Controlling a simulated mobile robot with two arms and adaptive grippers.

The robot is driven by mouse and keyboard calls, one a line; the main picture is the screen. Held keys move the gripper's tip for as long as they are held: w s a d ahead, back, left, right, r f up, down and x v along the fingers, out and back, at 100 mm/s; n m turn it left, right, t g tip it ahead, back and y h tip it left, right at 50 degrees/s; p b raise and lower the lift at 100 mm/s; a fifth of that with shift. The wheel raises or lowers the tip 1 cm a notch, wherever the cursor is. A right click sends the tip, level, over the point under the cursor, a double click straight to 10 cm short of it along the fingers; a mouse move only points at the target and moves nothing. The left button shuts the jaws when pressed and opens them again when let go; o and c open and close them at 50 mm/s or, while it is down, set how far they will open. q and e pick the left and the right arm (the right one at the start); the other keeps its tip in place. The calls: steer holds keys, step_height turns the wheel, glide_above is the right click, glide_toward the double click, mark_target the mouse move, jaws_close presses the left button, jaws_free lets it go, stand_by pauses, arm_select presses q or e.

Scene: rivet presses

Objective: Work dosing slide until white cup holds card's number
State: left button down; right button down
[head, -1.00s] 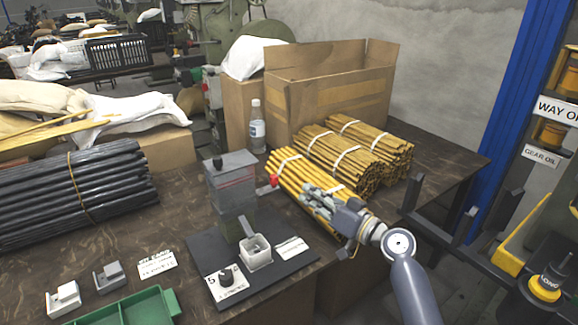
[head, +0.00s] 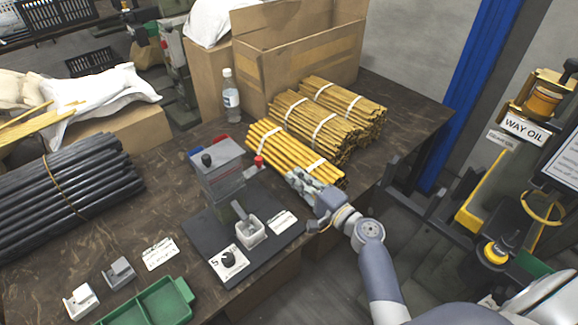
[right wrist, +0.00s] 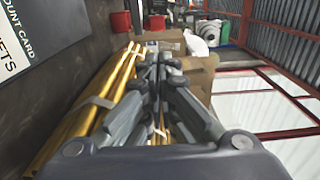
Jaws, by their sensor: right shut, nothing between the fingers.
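The grey dosing dispenser (head: 218,168) stands upright on a dark base plate. Its slide has a red knob (head: 259,161) on the right side. The white cup (head: 250,232) stands in front of the dispenser; its contents cannot be made out. A card (head: 160,254) lies left of the plate and another white card (head: 282,222) lies on it, right of the cup; their print is too small to read. My right gripper (head: 294,178) is shut and empty, over the yellow rods, right of and apart from the red knob. It also shows in the right wrist view (right wrist: 160,62). My left gripper is out of view.
Bundles of yellow rods (head: 325,125) lie behind and beside my right gripper. A black knob block (head: 228,263) sits at the plate's front. A green tray (head: 150,303) and small grey and white blocks are at front left. A bottle (head: 231,98) and cardboard box (head: 300,55) stand behind.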

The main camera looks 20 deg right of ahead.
mark_target(260, 164)
steer(key=p+x, duration=0.1)
steer(key=x, duration=0.7)
steer(key=shift+w+a, duration=0.15)
steer(key=shift+w, duration=0.15)
steer(key=a, duration=0.2)
steer(key=s+a, duration=0.1)
steer(key=shift+s+a, duration=0.25)
steer(key=shift+a, duration=0.3)
